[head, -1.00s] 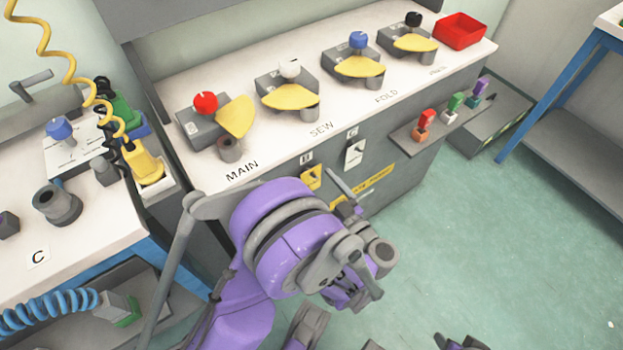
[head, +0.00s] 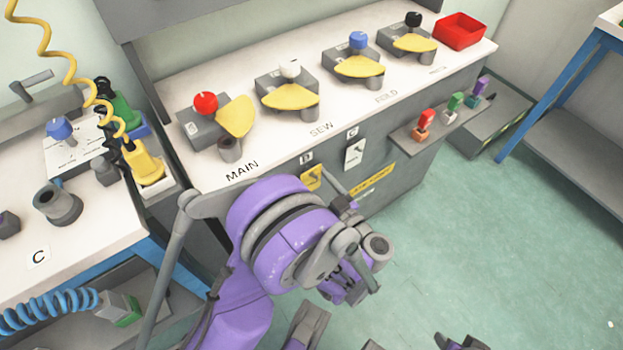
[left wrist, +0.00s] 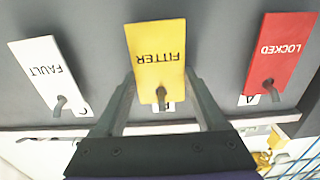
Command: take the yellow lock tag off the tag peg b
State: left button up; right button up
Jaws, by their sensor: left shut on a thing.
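The yellow lock tag (left wrist: 158,55), marked FITTER, hangs on tag peg b (left wrist: 161,97), between a white tag and a red tag. It appears upside down in the left wrist view. The peg's bent end shows through the tag's hole, with its letter label partly hidden behind the tag. My left gripper (left wrist: 160,82) is shut on the yellow tag, one finger along each side edge. In the head view the yellow tag (head: 312,177) shows just above my purple arm, which hides my left fingers. Grey parts at the bottom edge of the head view may be my right arm; its jaws are unclear.
The white FAULT tag (left wrist: 48,70) and red LOCKED tag (left wrist: 279,52) hang close on either side. Above the panel is a worktop with several levers and a red tray (head: 460,31). A small shelf (head: 405,138) juts out to the right. The floor at right is clear.

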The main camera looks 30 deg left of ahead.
pick_arm(q)
jog(key=shift+s+d+r, duration=0.1)
jog(key=shift+d+r, duration=0.1)
jog(key=shift+r, duration=0.1)
jog(key=shift+d, duration=0.1)
jog(key=shift+s+d+r, duration=0.15)
jog(key=shift+d+r, duration=0.05)
jog(key=shift+d, duration=0.15)
dwell(0.4)
jog(key=shift+s+d+r+p, duration=0.1)
jog(key=shift+s+d+p, duration=0.15)
jog(key=shift+d, duration=0.3)
jog(key=shift+s+d, duration=0.15)
jog(key=shift+d, duration=0.2)
jog(key=v, duration=0.6)
jog(key=shift+r, duration=0.2)
dwell(0.5)
